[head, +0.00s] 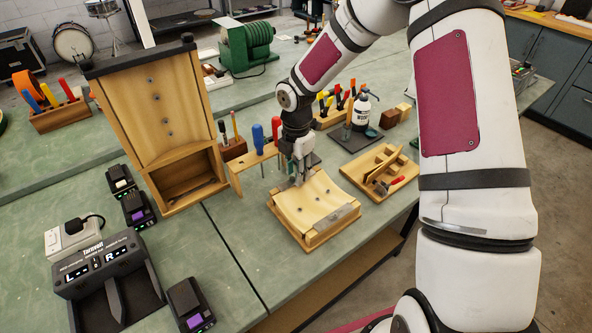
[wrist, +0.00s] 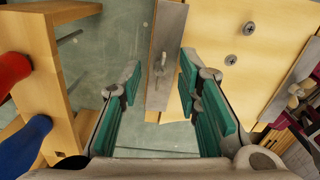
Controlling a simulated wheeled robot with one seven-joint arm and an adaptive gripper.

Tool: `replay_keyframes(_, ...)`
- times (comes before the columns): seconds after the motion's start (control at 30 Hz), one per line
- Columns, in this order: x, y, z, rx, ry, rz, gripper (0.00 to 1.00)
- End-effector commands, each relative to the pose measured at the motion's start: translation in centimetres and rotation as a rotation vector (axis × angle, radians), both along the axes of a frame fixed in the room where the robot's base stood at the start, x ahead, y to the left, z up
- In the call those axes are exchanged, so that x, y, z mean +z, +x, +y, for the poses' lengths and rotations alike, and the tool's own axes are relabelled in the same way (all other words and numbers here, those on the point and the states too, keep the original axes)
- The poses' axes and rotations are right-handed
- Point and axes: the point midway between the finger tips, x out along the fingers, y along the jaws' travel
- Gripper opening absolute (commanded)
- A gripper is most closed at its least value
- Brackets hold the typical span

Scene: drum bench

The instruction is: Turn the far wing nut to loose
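A wooden jig holding a pale curved panel (head: 312,202) stands on the bench, with a metal bar along its near edge (head: 336,221). In the wrist view the far metal bar (wrist: 168,30) runs up the middle and bears the far wing nut (wrist: 160,64), small and grey, its wings roughly along the bar. My gripper (wrist: 160,70) is open and empty, with a green-padded finger on each side of that bar. The nut lies between the fingertips in the picture; contact is not visible. In the head view my gripper (head: 298,180) hides the far nut. The near wing nut (wrist: 295,92) shows at right.
A wooden rack with screwdrivers (head: 258,140) stands close left of my gripper; its red (wrist: 12,70) and blue handles show in the wrist view. A divided wooden tray (head: 380,172) is to the right. A tall wooden stand (head: 160,110) is at left.

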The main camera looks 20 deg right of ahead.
Motion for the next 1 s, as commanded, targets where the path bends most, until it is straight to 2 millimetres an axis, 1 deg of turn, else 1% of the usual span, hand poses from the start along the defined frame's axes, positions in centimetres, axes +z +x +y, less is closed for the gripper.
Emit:
replay_keyframes(0.17,0.1,0.0,0.0,-0.001,0.000,0.000,0.31)
replay_keyframes(0.27,0.8,0.0,-0.1,-0.001,0.000,-0.001,0.31)
replay_keyframes(0.37,2.2,0.1,0.0,-0.001,0.000,-0.004,0.31)
replay_keyframes(0.6,7.2,0.1,-0.1,-0.001,-0.001,-0.005,0.31)
replay_keyframes(0.7,9.0,0.1,-0.1,-0.002,-0.001,-0.005,0.31)
replay_keyframes(0.83,10.8,0.0,0.0,-0.001,-0.001,-0.002,0.31)
replay_keyframes(1.0,11.9,0.0,0.0,0.000,0.000,0.000,0.31)
